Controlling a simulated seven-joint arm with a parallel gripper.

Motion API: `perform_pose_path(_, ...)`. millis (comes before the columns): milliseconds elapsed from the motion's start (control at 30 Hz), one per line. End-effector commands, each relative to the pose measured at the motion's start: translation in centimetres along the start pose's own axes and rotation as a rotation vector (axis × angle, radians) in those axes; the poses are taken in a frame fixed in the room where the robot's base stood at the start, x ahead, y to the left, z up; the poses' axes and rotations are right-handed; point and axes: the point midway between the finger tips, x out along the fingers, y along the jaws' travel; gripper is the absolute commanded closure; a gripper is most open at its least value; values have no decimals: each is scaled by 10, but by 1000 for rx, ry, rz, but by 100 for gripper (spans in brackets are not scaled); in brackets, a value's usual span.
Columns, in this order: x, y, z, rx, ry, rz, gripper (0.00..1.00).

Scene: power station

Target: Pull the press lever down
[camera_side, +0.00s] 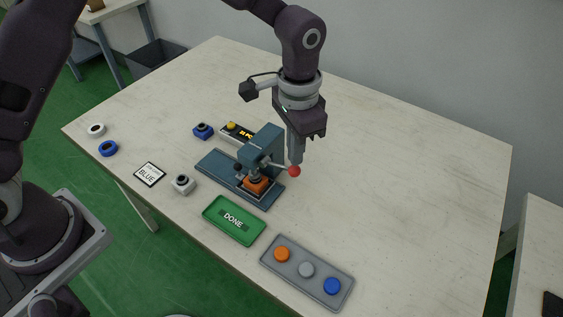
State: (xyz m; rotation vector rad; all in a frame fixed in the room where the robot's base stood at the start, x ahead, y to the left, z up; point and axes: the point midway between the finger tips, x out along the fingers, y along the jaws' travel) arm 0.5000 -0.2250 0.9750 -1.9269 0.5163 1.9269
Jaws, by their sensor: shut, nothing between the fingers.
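The blue-grey press (264,146) stands on its base plate near the middle of the table. Its lever (279,166) is a thin rod with a red ball knob (294,171), reaching out to the right of the press. An orange block (256,185) sits under the press head, with a dark part on top of it. My gripper (296,161) is shut and points down, its fingertips just above or at the red knob. I cannot tell whether they touch it.
A green DONE tray (233,227) and a grey tray (280,276) with orange, grey and blue discs lie in front. A BLUE card (149,174), a white-grey piece (183,184), a blue piece (203,131) and two rings lie left. The table's right side is clear.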

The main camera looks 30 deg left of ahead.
Motion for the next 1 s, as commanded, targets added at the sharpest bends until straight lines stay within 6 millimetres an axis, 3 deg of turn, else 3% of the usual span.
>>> perform_pose_path(1000, 30, 0, 0, -1, 0, 0, 100)
